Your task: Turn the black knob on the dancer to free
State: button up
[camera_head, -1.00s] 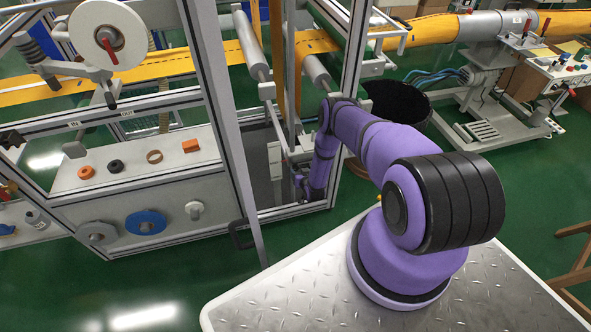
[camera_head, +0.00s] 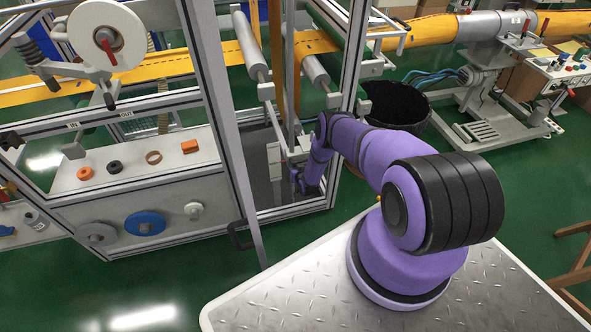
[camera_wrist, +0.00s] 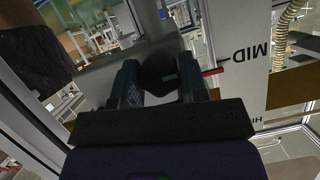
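The black knob (camera_wrist: 158,72) shows in the wrist view, between the two fingers of my gripper (camera_wrist: 160,80). The fingers stand apart, one on each side of it, and the knob nearly fills the gap. I cannot tell whether both fingers press on it. A red pointer (camera_wrist: 213,71) sticks out to the right of the knob, toward the mark by "MID" on the pale panel (camera_wrist: 250,80). A partly cut-off label starting "HI" is lower on the panel. In the head view my gripper (camera_head: 297,180) is small, inside the machine frame, and the knob cannot be made out.
A metal frame post (camera_head: 352,60) stands close beside my arm. Rollers (camera_head: 316,72) and the yellow web lie above the gripper. A black bin (camera_head: 398,104) stands to the right of the frame. The green floor in front of the machine is clear.

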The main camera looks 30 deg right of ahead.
jog(key=c, duration=0.3)
jog(key=shift+a+n+h, duration=0.1)
jog(key=shift+n+h, duration=0.5)
jog(key=shift+n, duration=0.4)
jog(key=o, duration=0.9)
jog(key=v, duration=1)
jog(key=shift+s+a+r, duration=0.15)
jog(key=shift+s+r, duration=0.1)
jog(key=shift+r, duration=0.15)
